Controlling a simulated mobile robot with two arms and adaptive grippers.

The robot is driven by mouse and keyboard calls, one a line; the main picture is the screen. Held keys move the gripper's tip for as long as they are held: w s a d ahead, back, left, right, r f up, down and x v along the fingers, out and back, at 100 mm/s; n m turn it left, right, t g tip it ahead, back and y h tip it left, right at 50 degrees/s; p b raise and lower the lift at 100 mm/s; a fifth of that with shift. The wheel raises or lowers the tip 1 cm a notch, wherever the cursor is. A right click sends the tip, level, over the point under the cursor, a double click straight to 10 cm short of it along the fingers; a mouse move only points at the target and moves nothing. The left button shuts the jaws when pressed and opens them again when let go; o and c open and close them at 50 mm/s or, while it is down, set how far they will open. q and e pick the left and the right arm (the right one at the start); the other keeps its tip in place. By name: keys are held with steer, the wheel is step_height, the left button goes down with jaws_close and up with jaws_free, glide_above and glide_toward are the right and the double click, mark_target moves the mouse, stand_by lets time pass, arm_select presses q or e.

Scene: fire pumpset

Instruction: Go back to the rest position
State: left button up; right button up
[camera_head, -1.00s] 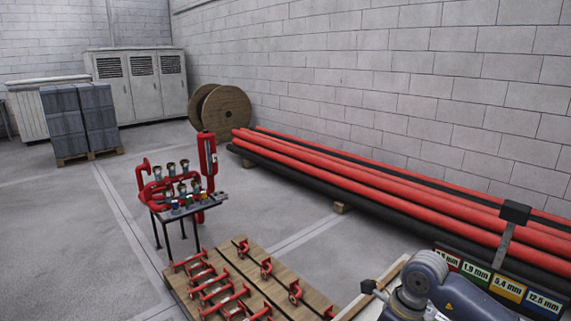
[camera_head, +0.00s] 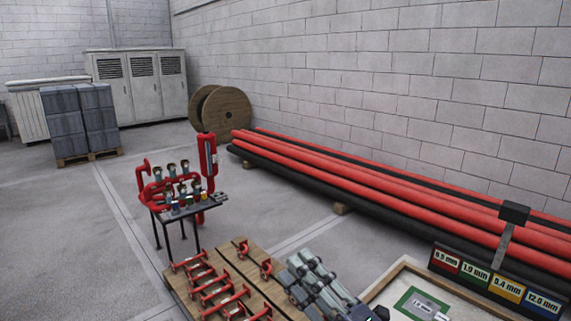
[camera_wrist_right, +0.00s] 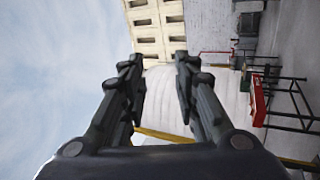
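My right gripper (camera_head: 304,270) is in the lower middle of the head view, in front of the right part of the wooden pallet (camera_head: 262,277). In the right wrist view (camera_wrist_right: 158,66) its two dark fingers stand apart with a clear gap and nothing between them. My left gripper is in neither view. Several red fittings (camera_head: 212,292) lie on the pallet, and my right gripper hides some of its right side. A small dark table (camera_head: 178,208) beyond the pallet carries red piping and valves.
Red and black pipes (camera_head: 385,188) lie along the wall at right. A tray (camera_head: 393,292) with a green-edged plate (camera_head: 422,304) and a colour-labelled size board (camera_head: 493,284) are at lower right. A cable drum (camera_head: 226,110) stands behind.

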steer(key=w+d+f+m+t+h, duration=0.2)
steer(key=d+f+m+t+h, duration=0.2)
steer(key=d+m+h, duration=0.45)
steer(key=s+d+f+m+g+h, duration=0.35)
steer(key=d+f+m, duration=0.2)
steer(key=f, duration=0.35)
steer(key=s+d+f+m+g+h, duration=0.2)
steer(key=d+f+m+g+h, duration=0.25)
steer(key=f+m, duration=0.3)
steer(key=s+f+m+g, duration=0.1)
steer(key=s+f+g, duration=0.5)
steer(key=s, duration=0.5)
steer(key=s+f+m+g, duration=0.2)
steer(key=s+f+g, duration=0.1)
steer(key=s+f, duration=0.6)
step_height(320, 180, down, 25)
steer(key=s+g, duration=0.1)
steer(key=s, duration=0.2)
steer(key=s+d+f+g, duration=0.1)
steer(key=s+d+f, duration=0.1)
steer(key=s+f, duration=1.4)
steer(key=shift+s+n+g, duration=0.2)
steer(key=shift+n+g, duration=0.1)
steer(key=shift+n, duration=0.15)
steer(key=shift+d+y, duration=0.1)
steer(key=shift+y, duration=0.15)
